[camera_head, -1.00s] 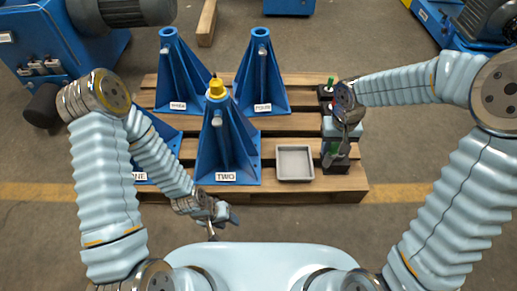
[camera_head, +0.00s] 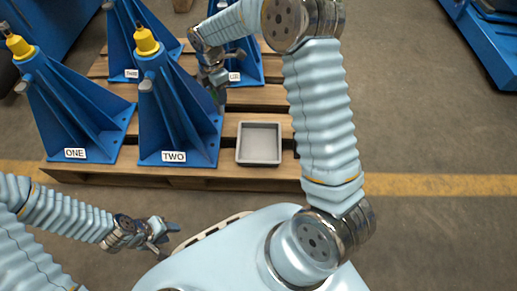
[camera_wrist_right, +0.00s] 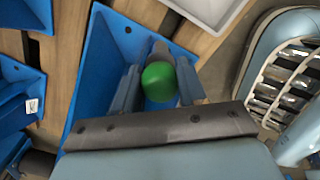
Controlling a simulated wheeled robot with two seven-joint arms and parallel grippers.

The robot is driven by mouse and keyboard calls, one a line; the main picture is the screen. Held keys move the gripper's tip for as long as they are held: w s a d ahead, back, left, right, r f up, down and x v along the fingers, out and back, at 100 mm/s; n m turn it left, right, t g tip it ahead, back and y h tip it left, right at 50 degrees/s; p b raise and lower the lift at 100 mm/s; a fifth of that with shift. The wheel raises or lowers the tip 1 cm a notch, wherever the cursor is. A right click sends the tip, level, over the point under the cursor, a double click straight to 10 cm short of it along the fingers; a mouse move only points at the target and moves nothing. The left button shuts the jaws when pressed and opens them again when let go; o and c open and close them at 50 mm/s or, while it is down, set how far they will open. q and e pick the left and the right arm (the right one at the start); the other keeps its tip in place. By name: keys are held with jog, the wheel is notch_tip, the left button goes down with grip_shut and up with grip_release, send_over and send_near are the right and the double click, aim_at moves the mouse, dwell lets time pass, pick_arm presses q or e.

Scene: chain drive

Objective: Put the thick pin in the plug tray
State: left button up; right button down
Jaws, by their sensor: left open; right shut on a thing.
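The square grey tray (camera_head: 259,129) lies empty on the pallet, to the right of the blue stand marked TWO (camera_head: 178,145); part of a pale tray (camera_wrist_right: 212,10) shows at the top of the wrist view. My right gripper (camera_head: 217,82) is above the pallet, between stand TWO and a blue stand behind it. In the wrist view it is shut on a green-headed pin (camera_wrist_right: 158,82), with a blue stand below. Most of the pin is hidden, and I cannot tell its thickness. My left gripper (camera_head: 163,238) is open and empty in front of the pallet.
Stand ONE (camera_head: 75,130) and stand TWO carry yellow caps (camera_head: 145,42). More blue stands (camera_head: 125,45) are behind them. My right arm covers the pallet's right end. Open floor (camera_head: 430,130) lies to the right.

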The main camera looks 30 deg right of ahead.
jog(key=shift+w+f+n, duration=0.1)
jog(key=shift+f+n, duration=0.3)
jog(key=shift+f, duration=0.15)
jog(key=s+d+f+b, duration=0.4)
jog(key=s+d+f, duration=0.5)
jog(key=f, duration=0.3)
jog(key=shift+s+f+b, duration=0.3)
jog(key=shift+s+f, duration=0.05)
jog(key=shift+s, duration=0.35)
jog(key=shift+f, duration=0.2)
jog(key=c, duration=0.6)
grip_release()
jog(key=shift+c, duration=0.2)
jog(key=shift+r, duration=0.1)
